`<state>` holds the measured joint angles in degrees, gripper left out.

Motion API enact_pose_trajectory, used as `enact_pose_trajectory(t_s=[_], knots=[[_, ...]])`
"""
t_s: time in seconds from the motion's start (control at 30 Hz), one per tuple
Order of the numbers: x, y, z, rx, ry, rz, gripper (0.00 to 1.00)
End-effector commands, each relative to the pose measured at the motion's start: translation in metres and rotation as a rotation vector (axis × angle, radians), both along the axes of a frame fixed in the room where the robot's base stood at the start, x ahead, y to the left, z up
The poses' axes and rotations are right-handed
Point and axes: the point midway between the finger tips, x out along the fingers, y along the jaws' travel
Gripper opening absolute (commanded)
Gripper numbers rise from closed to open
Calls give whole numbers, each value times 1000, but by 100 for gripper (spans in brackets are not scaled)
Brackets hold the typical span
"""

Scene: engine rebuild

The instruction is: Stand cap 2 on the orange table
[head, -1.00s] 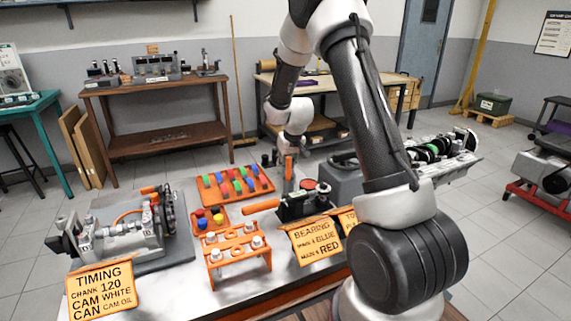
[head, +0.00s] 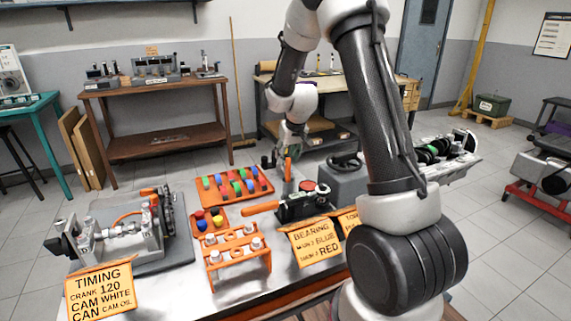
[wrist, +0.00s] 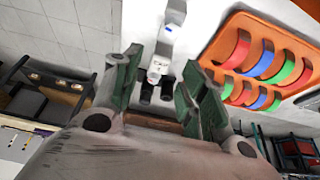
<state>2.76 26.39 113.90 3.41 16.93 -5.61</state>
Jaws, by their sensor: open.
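My gripper (head: 292,143) is above the far side of the steel bench in the head view. In the wrist view my gripper (wrist: 162,62) has its two green-grey fingers spread apart. Small grey-white parts (wrist: 158,66) with dark round ends show between and beyond the fingers, apparently not gripped. I cannot tell whether one is cap 2; no cap label is readable. The small orange stand (head: 232,242), possibly the orange table, is at the front of the bench with several silver cylindrical pieces on its top.
An orange-red tray (head: 236,197) of coloured bearing shells lies behind the stand; it also shows in the wrist view (wrist: 243,22). An engine assembly (head: 125,235) is at left. A dark fixture (head: 303,205) with an orange handle is right of the stand. Signs hang at the front edge.

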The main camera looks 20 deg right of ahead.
Motion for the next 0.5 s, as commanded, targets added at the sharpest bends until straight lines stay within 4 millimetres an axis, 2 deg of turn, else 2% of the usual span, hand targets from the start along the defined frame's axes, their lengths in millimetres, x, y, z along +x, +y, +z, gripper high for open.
enact_pose_trajectory(t_s=[0.03,0.13,0.4,0.5], knots=[[-4,0,13,0,-4,-1,43],[-13,0,32,0,-4,-1,43],[-28,0,63,0,-1,-1,43],[-43,3,84,1,-4,0,43]])
